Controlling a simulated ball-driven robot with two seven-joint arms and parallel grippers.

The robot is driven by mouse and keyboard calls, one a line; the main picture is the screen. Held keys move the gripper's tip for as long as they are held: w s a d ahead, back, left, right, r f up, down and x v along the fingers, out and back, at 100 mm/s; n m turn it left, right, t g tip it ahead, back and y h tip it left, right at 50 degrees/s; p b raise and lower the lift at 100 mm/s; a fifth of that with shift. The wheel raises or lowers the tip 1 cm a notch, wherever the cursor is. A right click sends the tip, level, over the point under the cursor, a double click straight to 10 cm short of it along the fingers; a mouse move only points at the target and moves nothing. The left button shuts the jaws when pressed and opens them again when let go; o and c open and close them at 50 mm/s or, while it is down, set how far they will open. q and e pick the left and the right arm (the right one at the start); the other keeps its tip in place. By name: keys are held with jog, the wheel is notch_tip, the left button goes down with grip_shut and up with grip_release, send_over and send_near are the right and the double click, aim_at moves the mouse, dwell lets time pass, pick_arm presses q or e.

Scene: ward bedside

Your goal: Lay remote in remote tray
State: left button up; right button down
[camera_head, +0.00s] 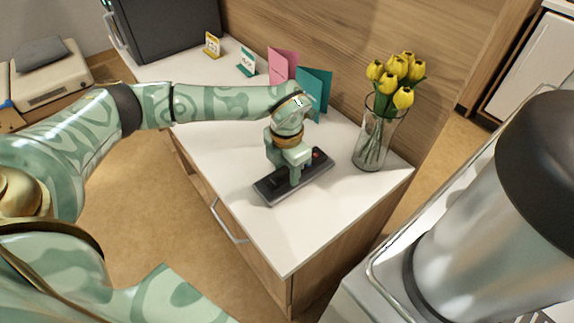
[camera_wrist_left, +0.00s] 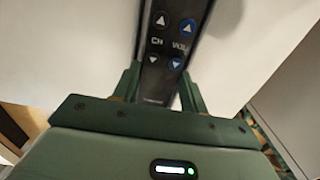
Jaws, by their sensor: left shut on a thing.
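The remote (camera_head: 271,189) is a long dark slab with a red button near its far right end. It appears flat, low over or on the white bedside cabinet top; I cannot tell whether it touches. In the left wrist view the remote (camera_wrist_left: 160,52) shows CH and VOL buttons and runs between the fingers. My left gripper (camera_head: 294,177) is shut on its middle from above, and its fingers (camera_wrist_left: 160,85) flank the remote. I cannot make out a separate remote tray in either view. My right gripper is not in view.
A glass vase (camera_head: 372,143) of yellow tulips stands right of the remote. Pink (camera_head: 283,63) and teal (camera_head: 315,88) cards and small signs (camera_head: 247,62) stand behind my arm. A large metal cylinder (camera_head: 490,240) is at right. The cabinet's front corner (camera_head: 290,245) is clear.

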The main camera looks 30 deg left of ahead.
pick_arm(q)
jog(key=shift+f, duration=0.3)
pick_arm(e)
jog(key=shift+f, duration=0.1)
pick_arm(q)
jog(key=o, duration=1.1)
notch_tip(320, 180, up, 16)
jog(key=p, duration=0.5)
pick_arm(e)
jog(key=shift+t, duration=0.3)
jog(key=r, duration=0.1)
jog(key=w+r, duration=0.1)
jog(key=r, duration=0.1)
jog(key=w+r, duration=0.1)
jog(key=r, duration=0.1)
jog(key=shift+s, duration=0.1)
